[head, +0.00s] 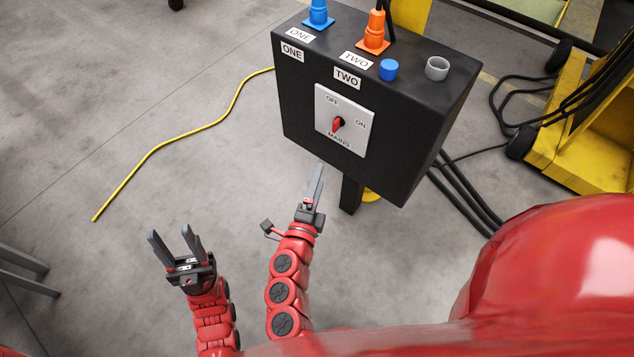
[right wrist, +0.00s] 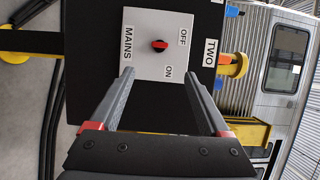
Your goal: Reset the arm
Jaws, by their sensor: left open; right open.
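My left gripper (head: 169,231) is open and empty, held low over the floor at the left with its fingers up. My right gripper (head: 319,168) is open and empty, just below and in front of a black control box (head: 425,135); its fingers overlap edge-on in the head view. In the right wrist view its fingers (right wrist: 160,66) stand wide apart, framing the white mains plate (right wrist: 150,60). The plate (head: 320,113) carries a red rotary switch (head: 338,123) between OFF and ON marks. The right fingers look apart from the switch, which also shows in the right wrist view (right wrist: 159,45).
On the box top are a blue plug (head: 318,15), an orange plug (head: 375,35), a blue cap (head: 389,70) and a grey socket (head: 437,68). A yellow cable (head: 190,129) lies on the floor. Yellow machinery (head: 580,145) and black cables (head: 465,190) are at right.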

